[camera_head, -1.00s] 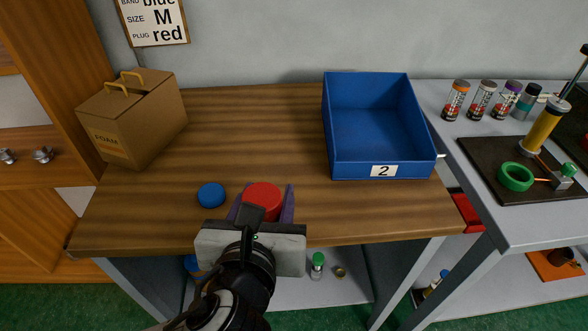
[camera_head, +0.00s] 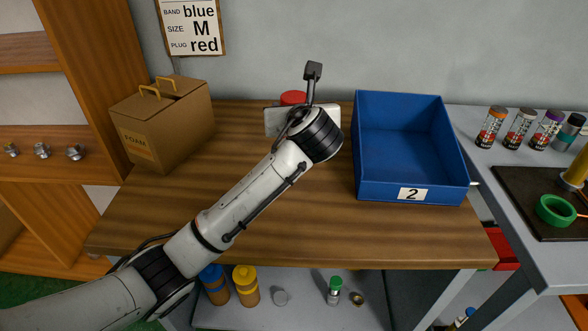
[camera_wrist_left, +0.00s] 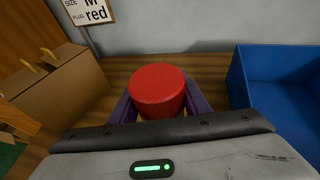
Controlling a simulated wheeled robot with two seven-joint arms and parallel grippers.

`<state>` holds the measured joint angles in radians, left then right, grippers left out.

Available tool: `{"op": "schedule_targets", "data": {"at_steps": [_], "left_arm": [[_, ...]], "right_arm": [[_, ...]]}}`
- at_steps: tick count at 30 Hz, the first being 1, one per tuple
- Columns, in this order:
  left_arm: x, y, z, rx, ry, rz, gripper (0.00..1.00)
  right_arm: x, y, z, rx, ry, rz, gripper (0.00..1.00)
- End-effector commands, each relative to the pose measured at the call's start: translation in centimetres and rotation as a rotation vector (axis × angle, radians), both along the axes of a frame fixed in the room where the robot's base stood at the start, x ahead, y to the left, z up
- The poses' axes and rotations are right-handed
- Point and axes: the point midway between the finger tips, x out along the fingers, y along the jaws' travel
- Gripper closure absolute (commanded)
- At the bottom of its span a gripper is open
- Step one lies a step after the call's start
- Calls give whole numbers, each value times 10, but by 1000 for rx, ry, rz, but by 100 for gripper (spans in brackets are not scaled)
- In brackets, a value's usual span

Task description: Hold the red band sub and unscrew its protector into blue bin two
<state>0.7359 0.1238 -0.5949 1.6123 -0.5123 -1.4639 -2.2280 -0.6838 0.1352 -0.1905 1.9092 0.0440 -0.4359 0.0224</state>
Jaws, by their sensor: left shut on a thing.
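A red, round-topped piece (camera_wrist_left: 157,90) stands between the purple fingers of my left gripper (camera_wrist_left: 158,101), which is shut on it. Its lower part is hidden by the gripper body, so I cannot tell whether it is only the protector or the whole sub. In the head view the red top (camera_head: 293,97) shows just beyond the gripper's pale body, near the back of the table. Blue bin two (camera_head: 413,194) stands to the right, open and empty inside. My right gripper is not in view.
A foam box (camera_head: 165,130) stands on the wooden table (camera_head: 330,230) at the left. Several small jars (camera_head: 520,128) and a green ring (camera_head: 556,210) are on the grey bench at right. Bottles (camera_head: 245,285) stand on the shelf below. The front middle of the table looks clear.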

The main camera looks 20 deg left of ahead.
Motion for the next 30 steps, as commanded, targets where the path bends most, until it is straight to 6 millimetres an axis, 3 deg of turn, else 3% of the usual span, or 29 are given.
{"op": "schedule_targets", "data": {"at_steps": [6,14,19,30], "left_arm": [[0,0,-39,2,0,-1,100],[0,-1,-59,1,-2,-1,100],[-1,-1,-83,3,0,-2,100],[0,-1,-88,2,-3,-2,100]], "right_arm": [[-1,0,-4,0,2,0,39],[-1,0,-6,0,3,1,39],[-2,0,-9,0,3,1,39],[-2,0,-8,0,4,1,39]]}}
